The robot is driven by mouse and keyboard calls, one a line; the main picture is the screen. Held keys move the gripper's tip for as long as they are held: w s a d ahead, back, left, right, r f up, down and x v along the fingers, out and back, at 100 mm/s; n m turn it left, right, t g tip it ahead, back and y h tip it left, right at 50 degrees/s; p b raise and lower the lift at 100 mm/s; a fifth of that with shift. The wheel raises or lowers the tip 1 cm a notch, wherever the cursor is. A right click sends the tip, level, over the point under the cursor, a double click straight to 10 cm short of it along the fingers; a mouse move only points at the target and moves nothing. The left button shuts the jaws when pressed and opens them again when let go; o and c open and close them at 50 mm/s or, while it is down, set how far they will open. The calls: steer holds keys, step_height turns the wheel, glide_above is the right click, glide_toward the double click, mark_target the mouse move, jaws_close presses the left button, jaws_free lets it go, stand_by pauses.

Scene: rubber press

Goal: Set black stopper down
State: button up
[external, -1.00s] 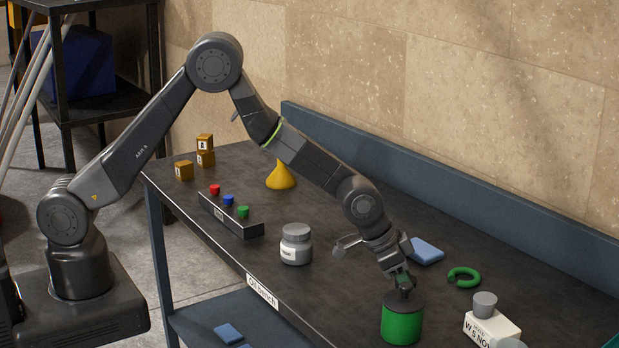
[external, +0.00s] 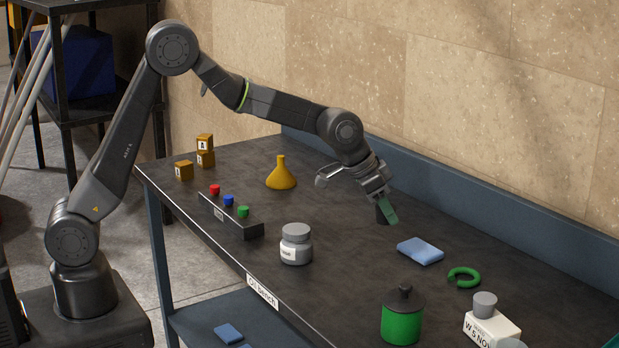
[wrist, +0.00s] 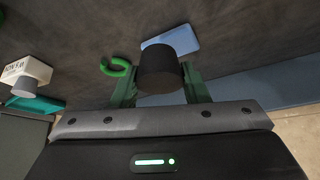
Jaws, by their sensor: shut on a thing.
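My gripper (external: 385,205) is shut on the black stopper (external: 382,216), a short dark cylinder, near the back of the bench. In the wrist view the stopper (wrist: 160,68) sits between the two green fingers of my gripper (wrist: 160,82). The stopper is low over the bench top; I cannot tell whether it touches. One finger hides part of it in the external view.
A blue pad (external: 420,251) and an open green ring (external: 464,278) lie right of my gripper. A green canister (external: 402,323) with a black knobbed lid stands in front. A grey jar (external: 296,245) and yellow funnel (external: 281,176) stand left. Bench around the stopper is clear.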

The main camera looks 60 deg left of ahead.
steer(key=n+b, duration=0.1)
steer(key=b, duration=0.1)
glide_above(364, 240)
steer(key=s, duration=0.2)
steer(key=shift+y, duration=0.4)
steer(key=f, duration=1)
steer(key=shift+a+p, duration=0.25)
steer(key=shift+p, duration=0.15)
steer(key=shift+f+b, duration=0.2)
steer(key=shift+b, duration=0.1)
steer(key=o, duration=1)
steer(key=shift+r, duration=0.1)
steer(key=shift+c, duration=0.2)
